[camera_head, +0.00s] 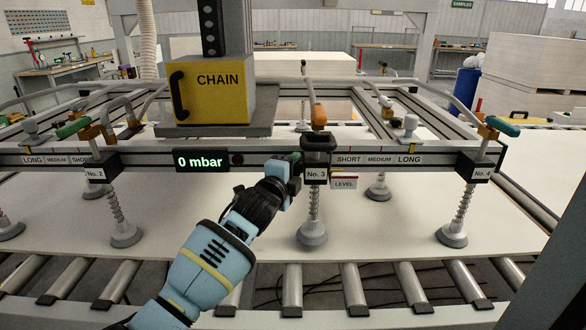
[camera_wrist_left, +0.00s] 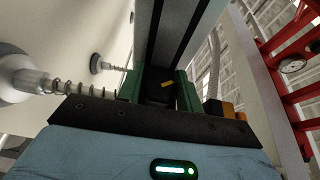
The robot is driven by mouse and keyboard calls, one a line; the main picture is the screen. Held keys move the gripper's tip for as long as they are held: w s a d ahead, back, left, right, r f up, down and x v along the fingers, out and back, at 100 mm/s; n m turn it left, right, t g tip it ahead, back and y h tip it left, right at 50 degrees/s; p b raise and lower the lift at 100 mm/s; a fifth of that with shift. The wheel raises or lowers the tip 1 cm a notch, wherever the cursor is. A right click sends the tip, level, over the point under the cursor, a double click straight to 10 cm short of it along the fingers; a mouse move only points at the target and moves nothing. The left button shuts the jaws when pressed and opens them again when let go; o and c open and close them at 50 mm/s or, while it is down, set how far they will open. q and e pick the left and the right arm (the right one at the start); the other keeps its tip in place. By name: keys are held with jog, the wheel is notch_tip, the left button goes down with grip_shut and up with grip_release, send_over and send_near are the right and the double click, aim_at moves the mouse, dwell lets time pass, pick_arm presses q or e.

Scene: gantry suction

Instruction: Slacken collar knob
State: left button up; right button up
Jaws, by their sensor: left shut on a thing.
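The No. 3 collar (camera_head: 317,160) is a black block on the grey front rail, with a spring-loaded suction cup (camera_head: 312,233) below it. My left gripper (camera_head: 291,165) reaches in from below and meets the collar's left side. In the left wrist view its two green fingers (camera_wrist_left: 159,90) close on a dark knob (camera_wrist_left: 156,92) with a small yellow mark. The fingers and wrist hide most of the knob in the head view. The cup's foot rests on the pale sheet (camera_head: 385,240). My right gripper is out of view.
The rail display (camera_head: 201,161) reads 0 mbar. A SHORT, MEDIUM, LONG scale (camera_head: 378,160) lies right of the collar, above a LEVEL tag (camera_head: 344,183). Collars No. 2 (camera_head: 95,173) and No. 4 (camera_head: 480,170) flank it. A yellow CHAIN box (camera_head: 215,98) stands behind; rollers (camera_head: 350,288) run in front.

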pick_arm(q)
jog(key=r+g+p, duration=0.1)
jog(key=g+p, duration=0.1)
jog(key=p, duration=0.1)
jog(key=shift+a+n, duration=0.1)
jog(key=shift+n, duration=0.3)
jog(key=shift+g+y+p, duration=0.3)
jog(key=shift+f+n+g, duration=0.3)
jog(key=shift+f+g, duration=0.15)
jog(key=shift+g, duration=0.35)
jog(key=shift+f+n+g+y+b, duration=0.2)
jog(key=shift+n+g+y+b, duration=0.15)
jog(key=shift+g+b, duration=0.35)
jog(key=shift+g, duration=0.4)
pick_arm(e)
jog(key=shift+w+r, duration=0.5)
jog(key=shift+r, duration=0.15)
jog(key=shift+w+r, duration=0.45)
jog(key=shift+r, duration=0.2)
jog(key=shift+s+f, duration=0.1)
pick_arm(q)
jog(key=o, duration=0.9)
jog(key=shift+o, duration=0.4)
jog(key=shift+r, duration=0.2)
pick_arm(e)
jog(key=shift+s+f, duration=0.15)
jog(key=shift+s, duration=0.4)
